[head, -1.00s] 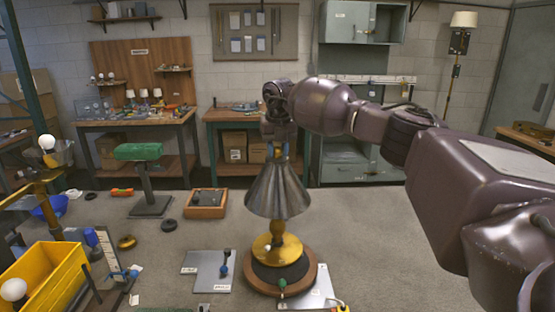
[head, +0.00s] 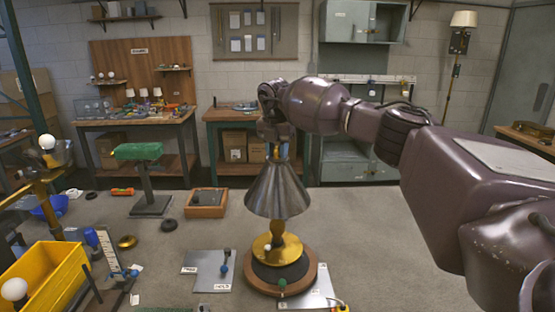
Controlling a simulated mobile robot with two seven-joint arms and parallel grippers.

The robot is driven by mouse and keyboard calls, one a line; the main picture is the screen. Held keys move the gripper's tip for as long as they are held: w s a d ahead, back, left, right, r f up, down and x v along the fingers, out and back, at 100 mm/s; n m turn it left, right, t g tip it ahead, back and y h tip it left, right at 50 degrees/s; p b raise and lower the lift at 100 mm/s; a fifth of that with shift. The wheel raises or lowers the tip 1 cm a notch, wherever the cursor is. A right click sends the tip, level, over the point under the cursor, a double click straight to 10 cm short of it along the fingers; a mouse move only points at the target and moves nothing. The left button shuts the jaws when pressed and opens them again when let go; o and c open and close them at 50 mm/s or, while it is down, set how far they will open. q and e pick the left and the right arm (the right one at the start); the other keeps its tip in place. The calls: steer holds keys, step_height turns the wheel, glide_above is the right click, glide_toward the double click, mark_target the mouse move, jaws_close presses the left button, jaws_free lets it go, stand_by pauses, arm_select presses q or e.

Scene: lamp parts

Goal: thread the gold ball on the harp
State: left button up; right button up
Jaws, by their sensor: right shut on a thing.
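A lamp stands on the table, with a grey metal cone shade (head: 278,192) over a gold stem and gold base (head: 278,247) on a round wooden foot (head: 305,280). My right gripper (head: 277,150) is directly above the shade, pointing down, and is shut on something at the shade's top. The held piece is mostly hidden by the gripper; I cannot make out the gold ball. The harp is hidden by the shade and gripper. My left gripper is not in view.
A yellow bin (head: 45,285) stands at the lower left. A green-topped stand (head: 150,203), a wooden tray (head: 207,203) and a grey plate (head: 210,269) are left of the lamp.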

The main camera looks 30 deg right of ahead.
steer(key=shift+f, duration=0.3)
steer(key=shift+m, duration=1)
steer(key=m, duration=0.2)
steer(key=shift+a+m+g, duration=0.1)
steer(key=shift+m+g, duration=0.2)
steer(key=shift+m, duration=0.9)
steer(key=shift+m, duration=0.3)
steer(key=m, duration=0.3)
steer(key=shift+m+g, duration=0.3)
steer(key=shift+g, duration=0.1)
steer(key=m, duration=0.3)
